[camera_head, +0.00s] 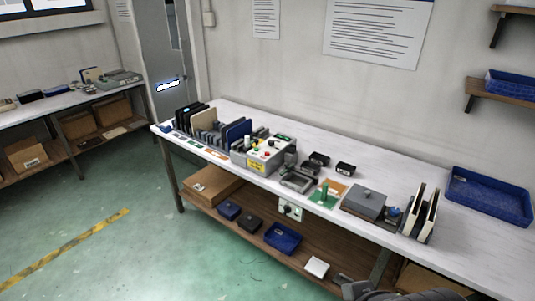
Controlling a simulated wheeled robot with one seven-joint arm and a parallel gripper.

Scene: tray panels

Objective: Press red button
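A grey control box (258,158) with a yellow label stands on the long white table, left of its middle. Small coloured knobs show on its sloped top. A small red button (270,143) is among them, with another tiny red spot near it, too small to tell apart clearly. The dark grey end of my arm, with my gripper (355,289), shows at the bottom edge right of centre. It is low, in front of the table and well apart from the box. It is cut off by the frame, and its fingers cannot be made out.
Upright panels in a rack (208,125) stand left of the box. A grey fixture (297,180), black blocks (345,169), a grey lidded box (364,202) and upright white panels (425,213) stand to the right. A blue tray (490,196) is at the far right. The floor in front is clear.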

